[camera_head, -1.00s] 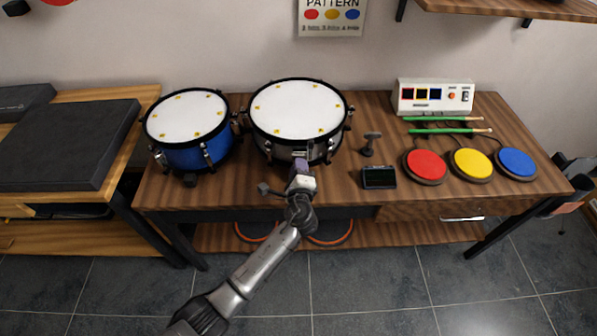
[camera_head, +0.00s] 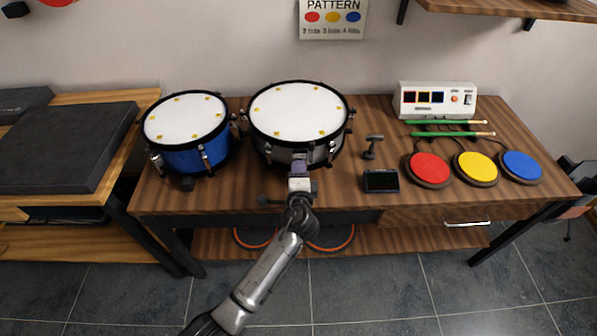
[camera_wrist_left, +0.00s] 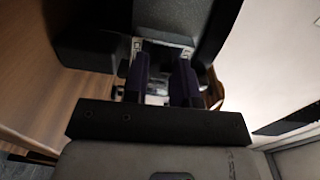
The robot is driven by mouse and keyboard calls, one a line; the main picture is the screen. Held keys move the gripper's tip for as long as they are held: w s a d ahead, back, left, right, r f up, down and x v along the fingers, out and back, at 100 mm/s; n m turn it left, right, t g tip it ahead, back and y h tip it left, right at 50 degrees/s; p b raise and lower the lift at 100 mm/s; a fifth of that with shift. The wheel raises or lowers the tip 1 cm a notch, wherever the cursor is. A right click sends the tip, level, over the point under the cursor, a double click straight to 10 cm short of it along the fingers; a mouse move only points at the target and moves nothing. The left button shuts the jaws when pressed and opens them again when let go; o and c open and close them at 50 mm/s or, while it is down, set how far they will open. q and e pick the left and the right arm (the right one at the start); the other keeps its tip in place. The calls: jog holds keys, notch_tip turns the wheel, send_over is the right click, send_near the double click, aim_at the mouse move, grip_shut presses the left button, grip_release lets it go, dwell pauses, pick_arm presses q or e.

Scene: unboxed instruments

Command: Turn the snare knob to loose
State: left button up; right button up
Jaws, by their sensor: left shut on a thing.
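The snare drum (camera_head: 298,112) has a white head and a grey shell and stands upright at the back of the wooden table. My left gripper (camera_head: 299,160) is at the front of its shell and is shut on a small part there, apparently the snare knob. In the left wrist view the two dark purple fingers (camera_wrist_left: 161,84) stand on either side of a small silvery piece, the knob (camera_wrist_left: 158,85). The fingers hide most of it, so I cannot tell its setting. My right gripper is not in view.
A blue drum (camera_head: 187,132) stands close on the left. To the right are a small stand (camera_head: 373,146), a dark-screened box (camera_head: 381,181), red, yellow and blue pads (camera_head: 476,167), green sticks (camera_head: 450,134) and a white control box (camera_head: 434,100).

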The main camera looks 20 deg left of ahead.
pick_arm(q)
jog(key=o, duration=0.9)
jog(key=shift+o, duration=0.2)
jog(key=shift+s+d, duration=0.2)
jog(key=shift+s, duration=0.2)
jog(key=p+v, duration=0.3)
jog(key=v, duration=1)
